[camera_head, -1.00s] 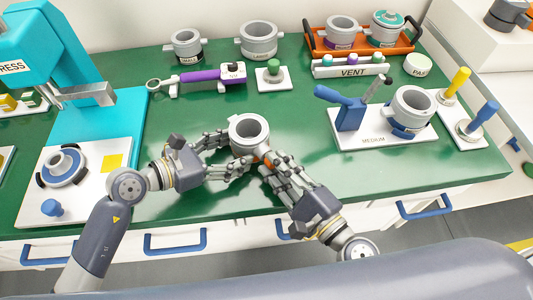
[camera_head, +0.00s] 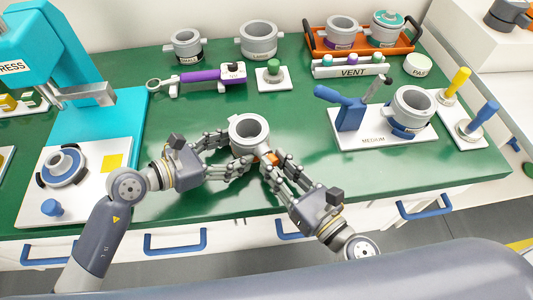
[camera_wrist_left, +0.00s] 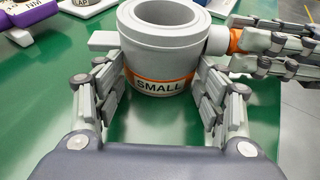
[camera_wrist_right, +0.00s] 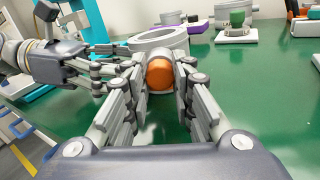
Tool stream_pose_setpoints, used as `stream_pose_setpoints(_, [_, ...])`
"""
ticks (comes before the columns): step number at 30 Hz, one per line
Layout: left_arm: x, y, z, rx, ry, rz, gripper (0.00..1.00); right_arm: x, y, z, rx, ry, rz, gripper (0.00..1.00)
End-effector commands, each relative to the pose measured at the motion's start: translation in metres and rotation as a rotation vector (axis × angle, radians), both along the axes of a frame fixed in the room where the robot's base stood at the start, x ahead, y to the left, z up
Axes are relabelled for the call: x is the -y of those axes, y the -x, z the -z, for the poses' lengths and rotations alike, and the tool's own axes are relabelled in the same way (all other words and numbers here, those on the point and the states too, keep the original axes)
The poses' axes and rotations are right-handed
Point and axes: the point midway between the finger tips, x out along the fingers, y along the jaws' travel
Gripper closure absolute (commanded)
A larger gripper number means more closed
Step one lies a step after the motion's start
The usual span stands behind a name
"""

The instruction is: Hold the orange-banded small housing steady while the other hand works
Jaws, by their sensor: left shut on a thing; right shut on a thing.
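The small housing (camera_head: 247,131) is a grey open-topped cylinder near the front middle of the green table. Its orange band with the word SMALL (camera_wrist_left: 160,86) shows in the left wrist view. My left gripper (camera_head: 226,158) is shut on the housing, with fingers on both sides of its body. My right gripper (camera_head: 268,166) is shut on an orange-capped piece at the housing's right side port; the orange end (camera_wrist_right: 161,76) shows between its fingers in the right wrist view. The housing stands upright. Its underside is hidden.
A teal press (camera_head: 110,125) stands at left. A white MEDIUM fixture (camera_head: 372,142) with a blue clamp and grey housing is at right. A purple-handled tool (camera_head: 200,76), more housings and an orange tray (camera_head: 311,38) lie behind. Green table between is clear.

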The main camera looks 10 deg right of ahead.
Motion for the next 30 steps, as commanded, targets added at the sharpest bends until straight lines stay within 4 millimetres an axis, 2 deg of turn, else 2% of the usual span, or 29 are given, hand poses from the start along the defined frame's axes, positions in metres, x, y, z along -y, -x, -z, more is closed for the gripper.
stream_pose_setpoints(3, [0.0003, 0.0004, 0.0007, -0.001, -0.001, 0.001, 0.64, -0.0005, 0.0005, 0.0007, -0.001, 0.003, -0.002, 0.98])
stream_pose_setpoints(4, [0.0003, 0.0004, 0.0007, -0.001, -0.001, 0.001, 0.64, -0.0006, 0.0004, 0.0007, 0.0, 0.003, -0.002, 0.7])
stream_pose_setpoints(5, [0.0003, 0.0004, 0.0007, -0.001, -0.001, 0.001, 0.64, -0.0006, 0.0004, 0.0007, 0.0, 0.003, -0.002, 0.65])
stream_pose_setpoints(6, [0.0003, 0.0004, 0.0007, -0.001, -0.001, 0.001, 0.64, -0.0005, 0.0004, 0.0007, 0.001, 0.004, -0.002, 0.63])
stream_pose_setpoints(16, [0.0003, 0.0004, 0.0007, -0.001, -0.001, 0.001, 0.64, -0.0001, 0.0001, 0.0003, 0.023, 0.042, -0.002, 0.63])
stream_pose_setpoints(30, [0.0001, 0.0004, 0.0007, -0.001, -0.001, 0.001, 0.64, 0.0, 0.0, 0.0001, 0.375, 0.681, -0.001, 0.63])
